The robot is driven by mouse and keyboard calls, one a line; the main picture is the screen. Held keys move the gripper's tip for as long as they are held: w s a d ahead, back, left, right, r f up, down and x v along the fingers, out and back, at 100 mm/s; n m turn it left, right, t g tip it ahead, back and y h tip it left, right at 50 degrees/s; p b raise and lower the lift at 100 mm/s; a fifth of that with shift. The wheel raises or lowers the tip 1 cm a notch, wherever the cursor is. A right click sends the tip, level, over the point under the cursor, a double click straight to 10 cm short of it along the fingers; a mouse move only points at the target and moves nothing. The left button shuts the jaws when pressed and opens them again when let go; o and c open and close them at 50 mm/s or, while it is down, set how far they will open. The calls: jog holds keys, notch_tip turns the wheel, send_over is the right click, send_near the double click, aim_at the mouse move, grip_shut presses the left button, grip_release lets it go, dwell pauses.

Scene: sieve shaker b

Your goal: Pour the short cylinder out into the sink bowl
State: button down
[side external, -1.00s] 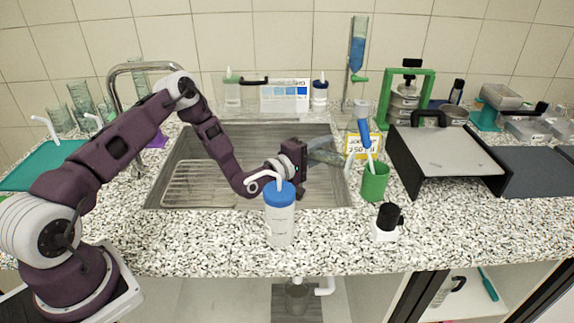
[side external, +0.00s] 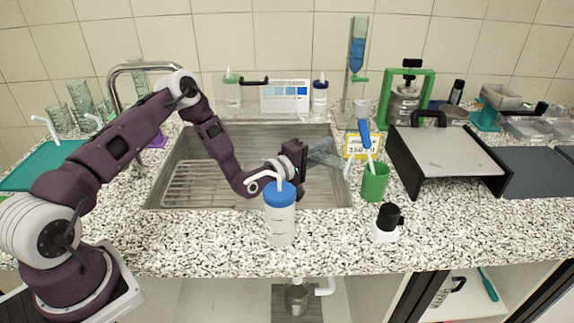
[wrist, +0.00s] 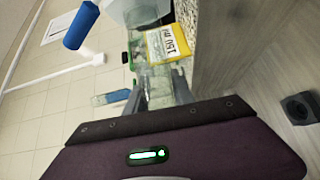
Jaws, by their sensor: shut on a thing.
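My gripper (side external: 306,158) is at the right part of the sink bowl (side external: 250,140), above it. It is shut on a clear short cylinder (side external: 325,153), which lies tilted well over, reaching out to the right. In the wrist view the fingers (wrist: 160,92) are on either side of the see-through cylinder (wrist: 164,80). I cannot tell whether liquid is left inside it.
A green cup (side external: 375,183) with a blue-handled tool and a yellow label (side external: 360,146) stand close right of the cylinder. A blue-capped wash bottle (side external: 280,222) stands in front of my gripper. A faucet (side external: 118,80) is at the back left.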

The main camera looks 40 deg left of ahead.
notch_tip(320, 180, up, 10)
jog(key=d+m+g+y, duration=0.2)
jog(key=m+g+y, duration=0.35)
jog(key=m, duration=0.75)
jog(key=s+a+r+m+h, duration=0.1)
jog(key=s+a+r, duration=0.1)
jog(key=s, duration=0.4)
jog(key=s+a+r+m+t+h, duration=0.1)
jog(key=s+a+r+m+h, duration=0.1)
jog(key=s, duration=0.4)
jog(key=shift+s+r, duration=0.35)
jog(key=shift+r, duration=0.35)
